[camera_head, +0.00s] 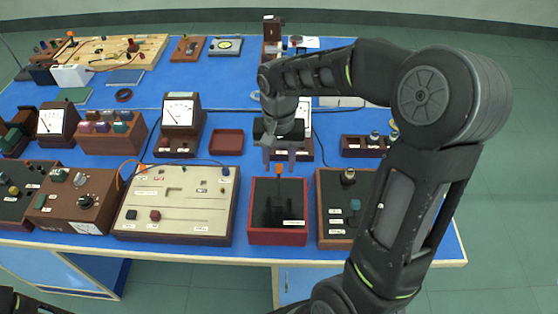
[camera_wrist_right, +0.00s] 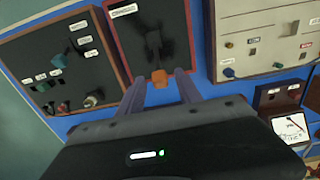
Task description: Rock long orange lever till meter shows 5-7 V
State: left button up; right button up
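The orange lever tip (camera_head: 281,169) stands at the back of a red-framed black panel box (camera_head: 262,238) near the bench's front edge. In the right wrist view the orange tip (camera_wrist_right: 159,78) shows between my right gripper's fingers (camera_wrist_right: 162,88), with the lever's length not clearly visible. In the head view my right gripper (camera_head: 279,158) points down over the tip, fingers apart. I cannot tell whether either finger touches it. A meter (camera_head: 304,112) behind my right gripper is mostly hidden. Another meter (camera_head: 179,112) stands left of it; its reading is too small to tell. My left gripper is out of view.
A cream slider panel (camera_head: 180,210) is left of the red-framed box, and a brown-framed dark panel (camera_head: 335,225) is close on its right. An empty red tray (camera_head: 226,142) lies behind. A further meter (camera_head: 54,121) stands at the left. Bare blue bench shows around the tray.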

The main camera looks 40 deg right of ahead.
grip_shut()
dwell(1.2)
